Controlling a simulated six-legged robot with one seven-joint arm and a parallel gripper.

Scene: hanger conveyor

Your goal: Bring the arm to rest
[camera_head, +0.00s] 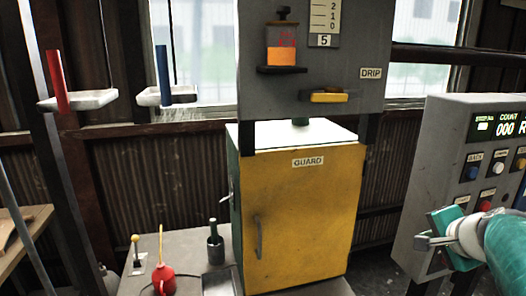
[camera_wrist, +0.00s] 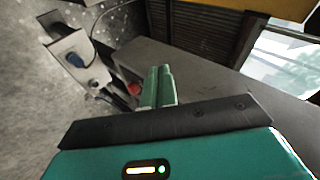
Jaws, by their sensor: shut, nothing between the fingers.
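My gripper (camera_head: 422,242) is at the lower right of the head view, in front of the lower part of the grey control panel (camera_head: 410,195). My teal and white arm reaches in from the right edge. In the wrist view, the two green fingers of my gripper (camera_wrist: 157,76) lie side by side, shut, with nothing held. I cannot tell whether the fingers touch the panel.
A yellow guard cabinet (camera_head: 305,220) stands in the middle under a grey drip unit (camera_head: 350,70). White hanging trays (camera_head: 80,102) carry red and blue rods at left. A red oil can (camera_head: 164,280) and green bottle (camera_head: 215,250) stand on the bench.

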